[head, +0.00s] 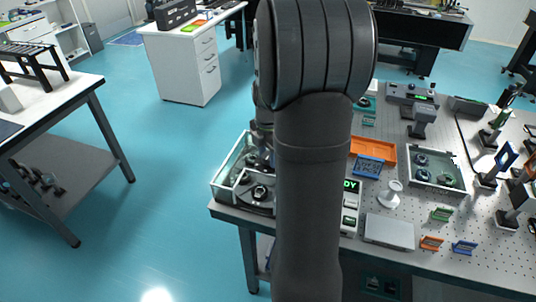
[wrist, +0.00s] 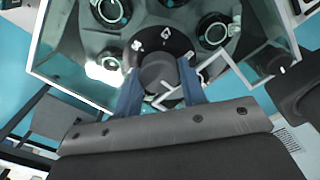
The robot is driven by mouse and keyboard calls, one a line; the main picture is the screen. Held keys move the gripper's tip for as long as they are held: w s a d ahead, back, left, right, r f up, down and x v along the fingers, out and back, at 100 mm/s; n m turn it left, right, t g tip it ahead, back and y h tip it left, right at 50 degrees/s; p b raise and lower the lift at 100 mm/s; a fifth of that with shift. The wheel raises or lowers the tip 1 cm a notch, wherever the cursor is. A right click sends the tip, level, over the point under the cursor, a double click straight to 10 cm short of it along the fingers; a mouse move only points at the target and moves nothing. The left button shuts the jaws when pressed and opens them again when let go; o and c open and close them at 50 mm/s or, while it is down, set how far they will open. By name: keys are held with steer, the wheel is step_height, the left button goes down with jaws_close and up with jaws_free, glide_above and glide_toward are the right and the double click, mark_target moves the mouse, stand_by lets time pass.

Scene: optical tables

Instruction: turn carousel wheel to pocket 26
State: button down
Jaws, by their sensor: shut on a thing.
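The carousel (head: 233,172) stands at the table's front left corner inside a clear-walled case, partly hidden behind my arm in the head view. In the wrist view its pale-edged case (wrist: 42,38) surrounds several round dark pockets, some with light rings. A dark round knob (wrist: 159,71) lies in the middle of the wrist view. My gripper (wrist: 160,88) has a blue-grey finger on each side of this knob and is shut on it. White marks show on the dark disc (wrist: 143,44) behind the knob. I cannot read any pocket number.
A display panel (head: 350,187) with green letters ending in "DY" is just right of my arm. An orange tray (head: 376,149), a blue rack (head: 368,166) and a grey box (head: 390,232) lie farther right. The case walls stand close around my gripper.

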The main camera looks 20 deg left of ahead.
steer(key=c, duration=0.9)
jaws_free()
steer(key=shift+r, duration=0.15)
step_height(320, 180, up, 17)
step_height(320, 180, down, 17)
steer(key=shift+f, duration=0.15)
stand_by(0.4)
